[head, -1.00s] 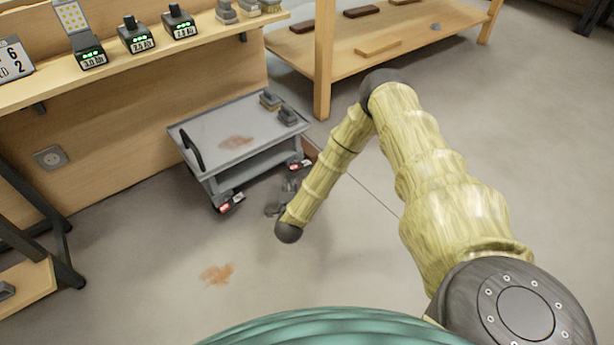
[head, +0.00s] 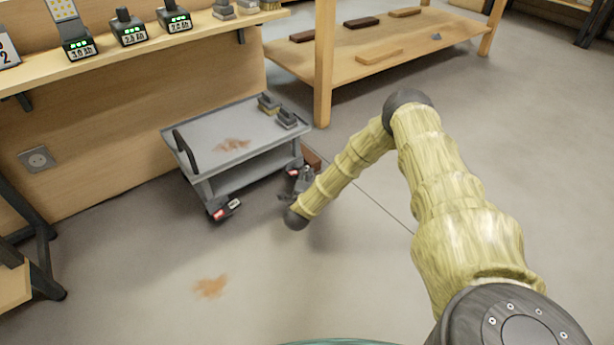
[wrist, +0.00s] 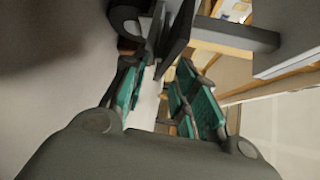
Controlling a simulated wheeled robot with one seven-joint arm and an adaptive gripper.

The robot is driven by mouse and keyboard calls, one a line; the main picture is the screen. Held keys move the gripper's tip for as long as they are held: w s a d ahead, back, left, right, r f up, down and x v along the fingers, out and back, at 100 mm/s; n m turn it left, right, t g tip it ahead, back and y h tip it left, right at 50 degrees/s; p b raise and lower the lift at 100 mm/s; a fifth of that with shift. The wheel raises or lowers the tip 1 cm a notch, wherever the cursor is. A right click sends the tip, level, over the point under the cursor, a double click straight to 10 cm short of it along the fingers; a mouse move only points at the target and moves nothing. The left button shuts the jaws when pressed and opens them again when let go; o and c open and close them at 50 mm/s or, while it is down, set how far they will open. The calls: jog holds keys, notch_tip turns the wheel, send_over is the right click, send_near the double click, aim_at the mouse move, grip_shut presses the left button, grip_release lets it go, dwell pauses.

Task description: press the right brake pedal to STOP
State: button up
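A grey cart (head: 205,137) stands on the floor against the wooden panel. Its right front caster has a dark brake pedal (head: 294,170) with a small red mark, partly covered by my gripper. The left front caster has another dark pedal (head: 226,210) with a red and white label. My gripper (head: 301,181) is low beside the right caster. In the wrist view my gripper (wrist: 165,98) has its teal-padded fingers apart. Dark parts (wrist: 177,38) lie just beyond the fingers; I cannot tell which is the pedal, or whether anything touches it.
A wooden bench leg (head: 324,65) and a low shelf (head: 390,55) stand behind the cart. A rusty stain (head: 211,287) marks the floor. The floor in front of the cart is clear.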

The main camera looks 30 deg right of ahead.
aim_at(306, 173)
jog(key=shift+b+x, duration=0.7)
jog(key=shift+x, duration=1.15)
grip_shut()
